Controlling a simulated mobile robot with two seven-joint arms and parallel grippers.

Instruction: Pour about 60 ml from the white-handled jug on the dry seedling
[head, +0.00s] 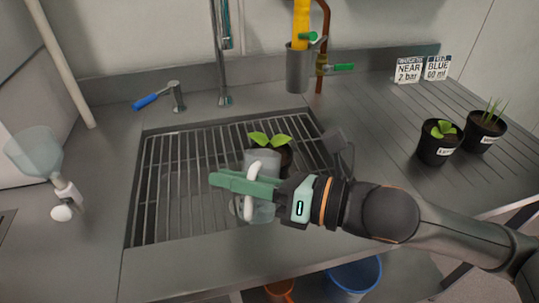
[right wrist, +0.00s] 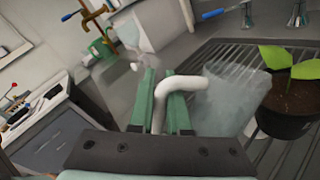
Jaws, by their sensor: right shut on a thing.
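My right gripper (head: 229,182) is shut on the white handle (head: 248,207) of a clear jug (head: 261,213), held over the sink grate (head: 180,190). In the right wrist view the green fingers (right wrist: 160,82) pinch the white handle (right wrist: 188,85), and the clear jug body (right wrist: 228,92) is close beside the seedling pot (right wrist: 285,122). In the head view the seedling (head: 268,139) shows two broad green leaves in a dark pot, partly hidden behind the jug. I cannot tell the water level or see any stream. My left gripper is out of view.
Two labelled pots, one broad-leaved (head: 437,151) and one grassy (head: 486,131), stand at the right. Two cards (head: 423,69) read "NEAR 2 bar" and "BLUE 60 ml". A tap (head: 223,60) rises behind the sink. A pale bluish vessel (head: 35,152) is at the left.

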